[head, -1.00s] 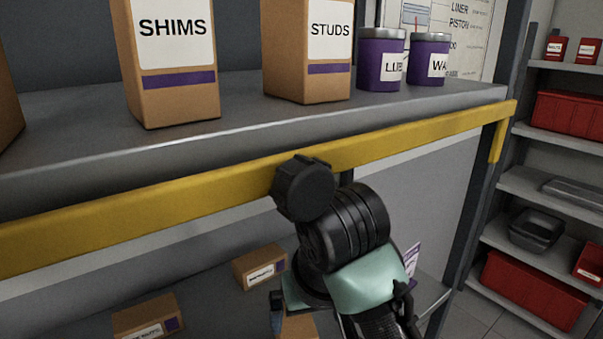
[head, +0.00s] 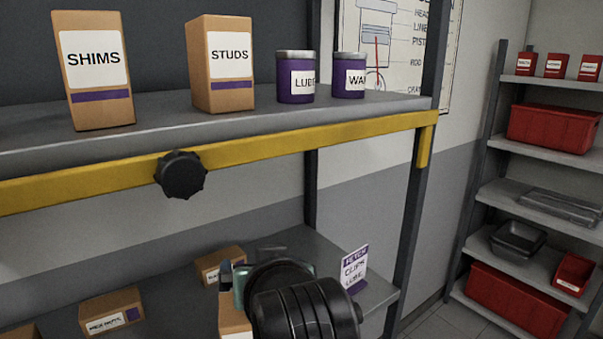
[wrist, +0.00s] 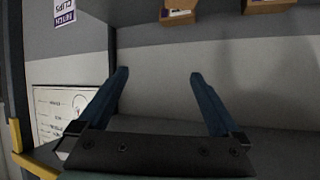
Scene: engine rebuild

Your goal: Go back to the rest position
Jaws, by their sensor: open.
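My gripper (wrist: 158,75) is open and empty in the wrist view, with its two dark blue fingers wide apart. Nothing is between the fingers. In the head view it is mostly hidden behind my black arm links at the bottom middle, over the lower shelf (head: 373,296). Only small blue and teal parts of it show there, close to a small cardboard box.
The upper shelf (head: 160,126) with a yellow rail (head: 300,139) holds SHIMS (head: 95,70) and STUDS (head: 221,64) boxes and two purple tins (head: 296,78). Small cardboard boxes (head: 112,310) and a sign (head: 354,268) stand below. A rack (head: 485,190) with red bins is at right.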

